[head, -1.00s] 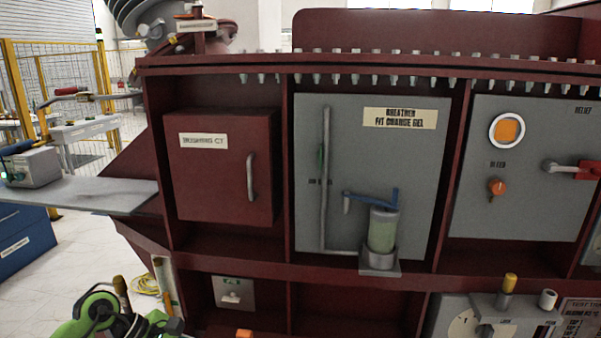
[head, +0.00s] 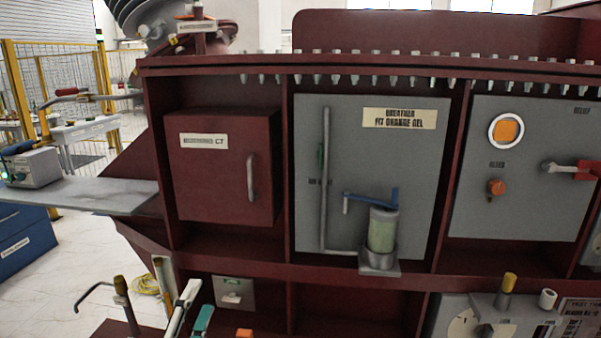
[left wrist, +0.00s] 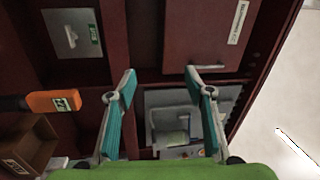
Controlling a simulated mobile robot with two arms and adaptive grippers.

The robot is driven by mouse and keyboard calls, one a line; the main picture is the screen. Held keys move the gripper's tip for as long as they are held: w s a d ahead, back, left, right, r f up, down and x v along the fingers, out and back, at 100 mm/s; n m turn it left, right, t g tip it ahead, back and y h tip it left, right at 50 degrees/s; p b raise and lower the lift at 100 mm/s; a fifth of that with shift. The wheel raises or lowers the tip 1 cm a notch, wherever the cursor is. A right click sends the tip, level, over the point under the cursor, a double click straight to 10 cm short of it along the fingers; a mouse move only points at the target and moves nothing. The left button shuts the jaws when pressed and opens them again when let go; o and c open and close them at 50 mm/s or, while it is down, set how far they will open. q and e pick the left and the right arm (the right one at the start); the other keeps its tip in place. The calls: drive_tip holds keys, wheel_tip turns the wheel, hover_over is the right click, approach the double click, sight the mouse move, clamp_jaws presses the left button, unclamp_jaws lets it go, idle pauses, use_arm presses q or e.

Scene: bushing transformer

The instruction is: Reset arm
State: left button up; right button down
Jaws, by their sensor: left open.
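My left gripper (head: 198,297) shows at the bottom of the head view, in front of the lower bay of the dark red cabinet (head: 220,266). Only its grey and teal fingers show there. In the left wrist view, its two teal fingers (left wrist: 160,76) stand wide apart with nothing between the tips. The green body of the gripper fills the bottom of that view. The right gripper is in neither view.
A closed red door (head: 220,165) and a grey breather panel (head: 400,165) with a glass jar (head: 382,231) are above. A small grey plate (head: 233,293) is beside the fingers. An orange-ended handle (left wrist: 54,102) lies left of the fingers. A grey shelf (head: 90,196) juts out left.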

use_arm(q)
drive_tip(key=s+a+f+n+g+y, duration=0.2)
drive_tip(key=s+a+f+n+g, duration=0.15)
drive_tip(key=s+f+n, duration=0.35)
drive_tip(key=s+a+f+n+g+y, duration=0.2)
drive_tip(key=s+f+n+g, duration=0.25)
drive_tip(key=f, duration=0.55)
drive_tip(key=s+d+f+n+g+h, duration=0.1)
drive_tip(key=s+d+f+n+g, duration=0.25)
drive_tip(key=s, duration=0.55)
drive_tip(key=s+d+f+n+g+h, duration=0.1)
drive_tip(key=s+d+f+g, duration=0.1)
drive_tip(key=s+f+g, duration=0.55)
drive_tip(key=s+f+t, duration=0.1)
drive_tip(key=s+f, duration=0.1)
drive_tip(key=f, duration=1.1)
drive_tip(key=s+f+t, duration=0.1)
drive_tip(key=s+f, duration=0.1)
drive_tip(key=f, duration=1)
drive_tip(key=s+a+f+g, duration=0.1)
drive_tip(key=s+a+f, duration=0.2)
drive_tip(key=s+f, duration=1.2)
drive_tip(key=shift+s+g, duration=0.3)
drive_tip(key=shift+a, duration=0.1)
